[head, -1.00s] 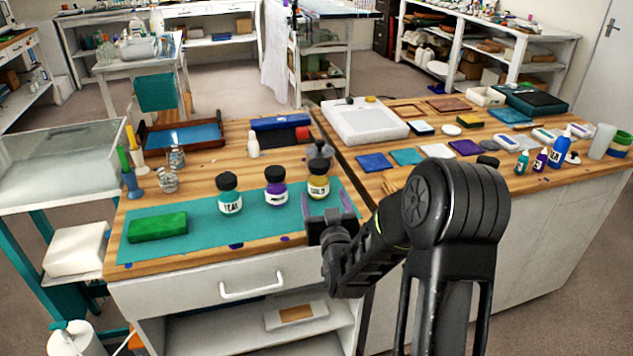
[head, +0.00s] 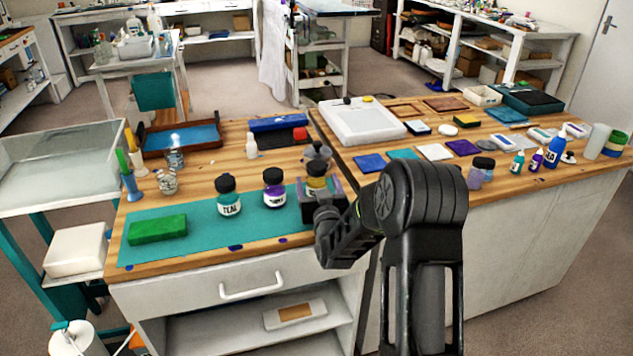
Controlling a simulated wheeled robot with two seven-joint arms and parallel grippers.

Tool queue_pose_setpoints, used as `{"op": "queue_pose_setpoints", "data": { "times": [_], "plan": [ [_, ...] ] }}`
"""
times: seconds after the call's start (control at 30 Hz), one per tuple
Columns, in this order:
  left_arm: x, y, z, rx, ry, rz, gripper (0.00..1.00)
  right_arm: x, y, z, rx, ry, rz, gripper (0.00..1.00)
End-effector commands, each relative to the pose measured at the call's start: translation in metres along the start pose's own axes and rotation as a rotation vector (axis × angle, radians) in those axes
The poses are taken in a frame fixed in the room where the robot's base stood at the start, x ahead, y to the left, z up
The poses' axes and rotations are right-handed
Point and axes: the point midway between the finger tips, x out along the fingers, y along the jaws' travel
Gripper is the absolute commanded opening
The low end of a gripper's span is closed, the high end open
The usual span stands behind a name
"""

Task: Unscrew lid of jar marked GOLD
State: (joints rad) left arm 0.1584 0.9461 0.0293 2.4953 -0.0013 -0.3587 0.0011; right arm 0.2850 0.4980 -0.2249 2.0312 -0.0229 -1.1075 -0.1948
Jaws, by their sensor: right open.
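The GOLD jar (head: 316,183), with yellow contents and a dark lid (head: 316,168), stands upright at the right end of the teal mat (head: 270,225). My right gripper (head: 318,186) is open, with one finger on each side of the jar. Its body hides the lower jar and label, and I cannot tell whether the fingers touch the glass. The lid sits on the jar above the fingers. My left gripper is out of view.
The purple jar (head: 273,188) and the TEAL jar (head: 228,196) stand left of the gold jar. A green block (head: 157,229) lies on the mat's left. A grey rounded object (head: 318,151) is close behind the gold jar. The mat's front middle is clear.

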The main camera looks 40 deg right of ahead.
Motion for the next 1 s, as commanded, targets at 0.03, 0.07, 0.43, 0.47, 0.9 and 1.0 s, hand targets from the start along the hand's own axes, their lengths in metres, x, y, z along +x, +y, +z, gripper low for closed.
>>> {"op": "queue_pose_setpoints", "data": {
  "times": [0.03,0.07,0.43,0.47,0.9,1.0],
  "plan": [
    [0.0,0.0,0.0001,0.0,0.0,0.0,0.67,0.0005,-0.0001,0.0005,0.0,-0.001,0.0,0.74],
    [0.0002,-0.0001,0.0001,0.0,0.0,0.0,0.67,0.0005,-0.0001,0.0006,0.0,-0.001,0.0,0.74],
    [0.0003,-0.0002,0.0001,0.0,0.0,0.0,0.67,0.0001,-0.0001,0.0003,0.0,0.0,0.0,0.74],
    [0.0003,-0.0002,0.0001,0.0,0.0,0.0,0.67,0.0001,-0.0001,0.0003,0.0,0.0,0.0,0.74],
    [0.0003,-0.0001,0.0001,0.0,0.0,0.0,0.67,0.0,-0.0001,0.0002,0.0,0.0,0.0,0.47],
    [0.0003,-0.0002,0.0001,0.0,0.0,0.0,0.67,0.0,-0.0001,0.0002,0.0,0.0,0.0,0.39]
  ]
}}
